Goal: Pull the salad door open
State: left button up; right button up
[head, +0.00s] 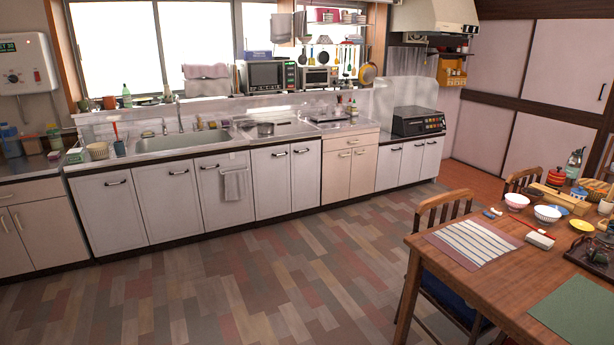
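No door in the head view is marked as the salad door, so I cannot tell which one it is. A row of white cabinet doors (164,203) with dark handles runs under the long counter, and all of them look shut. One door has a towel (235,184) hanging on its front. A cream cabinet (349,172) with a drawer above two doors stands to the right of them, also shut. Neither of my grippers is in view.
The wooden floor (220,285) is clear before the cabinets. A dining table (420,245) with bowls and mats fills the lower right, with chairs (442,212) beside it. A sink (182,141), a microwave (266,75) and a black appliance (418,121) are along the counter.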

aim_at(305, 156)
jog(key=i, duration=4.45)
jog(key=l+z, duration=0.05)
jog(key=l, duration=0.2)
